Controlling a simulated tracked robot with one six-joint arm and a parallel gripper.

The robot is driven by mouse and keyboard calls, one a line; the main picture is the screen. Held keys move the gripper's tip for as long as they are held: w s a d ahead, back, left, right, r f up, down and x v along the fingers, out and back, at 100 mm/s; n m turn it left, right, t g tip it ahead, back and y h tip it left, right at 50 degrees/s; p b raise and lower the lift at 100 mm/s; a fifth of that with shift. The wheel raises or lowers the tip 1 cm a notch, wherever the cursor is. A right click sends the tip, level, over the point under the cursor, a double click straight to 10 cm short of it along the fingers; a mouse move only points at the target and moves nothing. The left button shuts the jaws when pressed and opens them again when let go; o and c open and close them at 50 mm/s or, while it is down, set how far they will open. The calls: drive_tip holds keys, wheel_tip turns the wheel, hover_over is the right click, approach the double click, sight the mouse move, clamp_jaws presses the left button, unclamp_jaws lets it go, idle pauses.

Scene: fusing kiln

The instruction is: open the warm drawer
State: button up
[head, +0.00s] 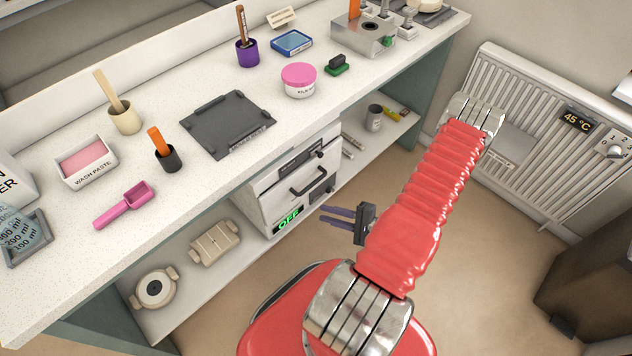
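A white drawer unit (265,206) stands under the counter, with a dark bar handle (309,186) across its front. A green "OFF" display (289,219) glows at its lower edge. The drawer front looks closed, lying flush with the unit. I cannot read the small label above the handle. My gripper (321,213), with two purple fingers on a dark body, is just in front of the unit, below and right of the handle. The fingers are apart with nothing seen between them, and the handle is not between them. My red arm hides part of the floor and radiator.
The speckled counter (205,195) overhangs the unit and carries a dark tray (228,124), a pink jar (299,79) and tools. A lower shelf (185,290) holds ceramic pieces. A radiator (550,170) showing 45 °C is right. Floor before the unit is clear.

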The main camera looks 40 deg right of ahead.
sight(316, 181)
drive_tip(key=w+d+f+n+t+h, duration=0.1)
drive_tip(key=d+n+h, duration=0.1)
drive_tip(key=d+h, duration=0.3)
drive_tip(key=d, duration=0.2)
drive_tip(key=shift+d+f+n+t, duration=0.3)
drive_tip(key=shift+d+f, duration=0.1)
drive_tip(key=shift+w, duration=0.15)
drive_tip(key=shift+x, duration=6.85)
clamp_jaws()
